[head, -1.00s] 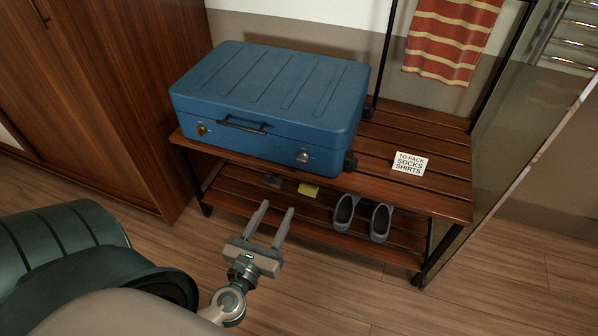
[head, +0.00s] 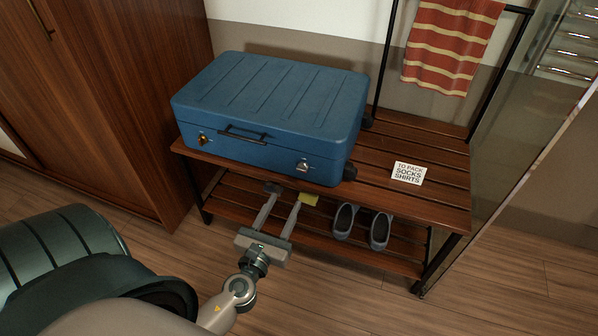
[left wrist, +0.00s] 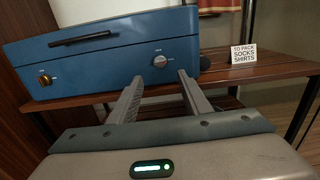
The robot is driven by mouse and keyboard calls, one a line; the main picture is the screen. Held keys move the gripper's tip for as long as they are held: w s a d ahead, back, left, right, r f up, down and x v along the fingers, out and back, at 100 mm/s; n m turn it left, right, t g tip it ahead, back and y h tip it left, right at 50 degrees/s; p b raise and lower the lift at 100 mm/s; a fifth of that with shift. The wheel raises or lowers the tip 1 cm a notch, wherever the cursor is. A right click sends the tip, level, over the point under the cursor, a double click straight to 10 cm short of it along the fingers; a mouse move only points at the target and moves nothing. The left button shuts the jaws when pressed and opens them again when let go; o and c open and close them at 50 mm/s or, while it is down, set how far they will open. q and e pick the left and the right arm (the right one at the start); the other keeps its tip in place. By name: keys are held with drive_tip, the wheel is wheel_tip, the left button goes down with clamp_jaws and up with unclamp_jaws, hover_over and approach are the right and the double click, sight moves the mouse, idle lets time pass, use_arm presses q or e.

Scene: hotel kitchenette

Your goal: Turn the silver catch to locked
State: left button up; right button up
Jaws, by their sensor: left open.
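The silver catch (head: 302,166) is a round knob on the right of the blue suitcase's (head: 262,107) front face. It also shows in the left wrist view (left wrist: 160,61), with small labels beside it too small to read. A brass catch (head: 203,138) sits at the left of the same face, also in the left wrist view (left wrist: 45,79). The suitcase is shut and lies flat on the wooden rack (head: 417,197). My left gripper (head: 286,194) is open and empty, in front of and below the silver catch, not touching it. My right gripper is in neither view.
A black handle (head: 243,133) juts from the suitcase front between the catches. Grey shoes (head: 361,226) and a yellow item (head: 308,199) are on the lower shelf. A wooden wardrobe (head: 120,90) stands at left.

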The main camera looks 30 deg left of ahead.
sight(301, 170)
use_arm(q)
drive_tip(key=p+x, duration=0.1)
drive_tip(key=x, duration=1.1)
drive_tip(key=shift+w+a, duration=0.1)
drive_tip(key=shift+w, duration=0.05)
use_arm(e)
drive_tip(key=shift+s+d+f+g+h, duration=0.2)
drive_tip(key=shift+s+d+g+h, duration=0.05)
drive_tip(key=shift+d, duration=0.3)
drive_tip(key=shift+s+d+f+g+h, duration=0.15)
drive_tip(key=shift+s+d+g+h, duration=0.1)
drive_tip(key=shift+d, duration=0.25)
use_arm(q)
drive_tip(key=c, duration=1)
